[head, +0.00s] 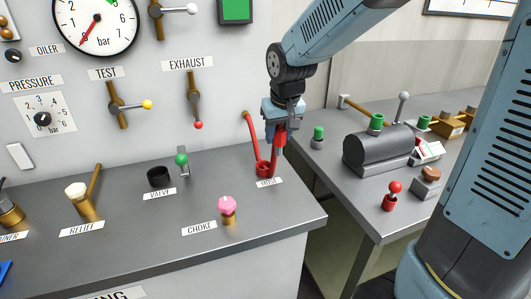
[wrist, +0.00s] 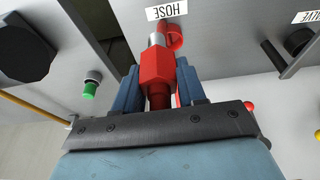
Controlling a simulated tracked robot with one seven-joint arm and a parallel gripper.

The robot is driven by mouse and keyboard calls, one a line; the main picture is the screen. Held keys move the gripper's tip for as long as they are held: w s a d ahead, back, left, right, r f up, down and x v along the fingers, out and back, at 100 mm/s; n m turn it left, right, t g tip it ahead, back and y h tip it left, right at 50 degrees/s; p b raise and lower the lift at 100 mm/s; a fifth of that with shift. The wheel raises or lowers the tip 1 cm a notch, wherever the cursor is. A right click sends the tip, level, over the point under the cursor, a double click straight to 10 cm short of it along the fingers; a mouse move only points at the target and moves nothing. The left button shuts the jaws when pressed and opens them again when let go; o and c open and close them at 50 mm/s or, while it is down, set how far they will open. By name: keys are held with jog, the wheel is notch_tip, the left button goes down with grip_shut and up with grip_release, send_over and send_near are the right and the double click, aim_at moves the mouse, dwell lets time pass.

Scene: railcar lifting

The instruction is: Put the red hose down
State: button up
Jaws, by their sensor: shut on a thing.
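The red hose's end (head: 280,132) is a red hexagonal fitting with a silver tip, held pointing down. My gripper (head: 282,114) is shut on it above the counter's right back corner. In the wrist view the fitting (wrist: 158,68) sits between the two blue fingers. A red ring-shaped holder (head: 265,169) stands on the counter by the HOSE label (head: 269,182); it also shows in the wrist view (wrist: 174,36). The tip appears beside the holder, slightly above and to its right in the head view. I cannot tell the exact gap.
A red tube (head: 252,135) runs from the wall down to the holder. The pink choke knob (head: 227,205) and the green-knobbed valve lever (head: 182,160) stand on the same counter (head: 140,235). On the right bench are a dark cylinder (head: 378,147) and a green-topped button (head: 318,136).

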jog(key=shift+w+a+f, duration=0.65)
jog(key=shift+w+f, duration=0.45)
jog(key=shift+f, duration=0.6)
jog(key=shift+w+a+f, duration=0.6)
jog(key=shift+w+f, duration=0.45)
jog(key=shift+f, duration=0.65)
jog(key=shift+w+a+f, duration=0.65)
jog(key=shift+w+f, duration=0.45)
jog(key=shift+f, duration=0.6)
jog(key=o, duration=1.1)
jog(key=shift+f, duration=0.1)
jog(key=shift+o, duration=0.2)
